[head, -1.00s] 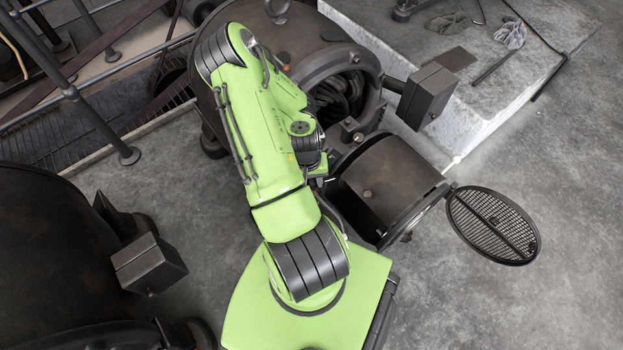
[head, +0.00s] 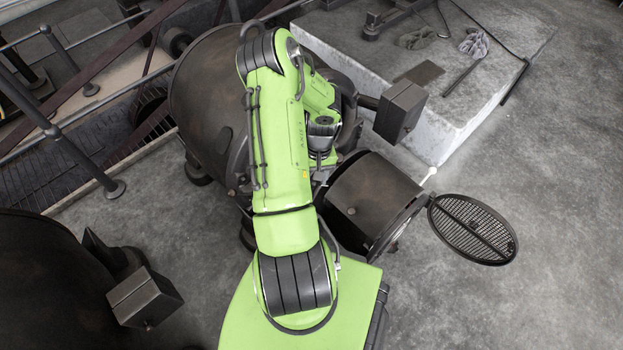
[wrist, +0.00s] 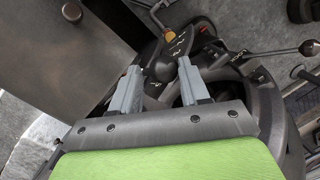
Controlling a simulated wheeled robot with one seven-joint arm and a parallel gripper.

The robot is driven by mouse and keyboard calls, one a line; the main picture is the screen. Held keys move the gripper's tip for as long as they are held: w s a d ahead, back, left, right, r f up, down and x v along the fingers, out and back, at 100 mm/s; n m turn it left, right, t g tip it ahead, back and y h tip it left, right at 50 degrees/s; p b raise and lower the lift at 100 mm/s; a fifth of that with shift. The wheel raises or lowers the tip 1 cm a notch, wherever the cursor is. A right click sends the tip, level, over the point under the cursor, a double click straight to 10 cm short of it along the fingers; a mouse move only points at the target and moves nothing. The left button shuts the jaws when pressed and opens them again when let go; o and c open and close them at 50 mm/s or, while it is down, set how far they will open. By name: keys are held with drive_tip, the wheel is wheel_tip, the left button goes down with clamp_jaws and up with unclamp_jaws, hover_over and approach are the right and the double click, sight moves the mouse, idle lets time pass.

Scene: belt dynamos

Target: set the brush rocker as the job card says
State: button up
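The dynamo (head: 205,95) stands just ahead, its round end mostly hidden behind my arm in the head view. In the wrist view, the dark rocker assembly (wrist: 178,48) carries small white marks, too small to read. An orange-yellow knob (wrist: 170,34) sits on it. A lever with a round dark ball end (wrist: 308,48) reaches out to the right. My gripper (wrist: 159,66) is open and empty, its two grey fingers spread over the dark assembly. I cannot tell whether they touch it. The head view hides the gripper behind the arm. No job card can be made out.
A dark cylinder (head: 368,195) stands right of my arm, with a round mesh cover (head: 472,229) beside it. A dark box (head: 400,111) projects at the dynamo's right. A second machine (head: 50,275) is at left. Railings (head: 60,135) run behind.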

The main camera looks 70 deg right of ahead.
drive_tip(key=o, duration=0.3)
drive_tip(key=shift+s+d, duration=0.15)
wheel_tip(320, 180, up, 16)
drive_tip(key=d+p, duration=0.2)
drive_tip(key=p, duration=0.3)
drive_tip(key=shift+s+f, duration=0.15)
drive_tip(key=shift+f, duration=0.05)
drive_tip(key=shift+d, duration=0.1)
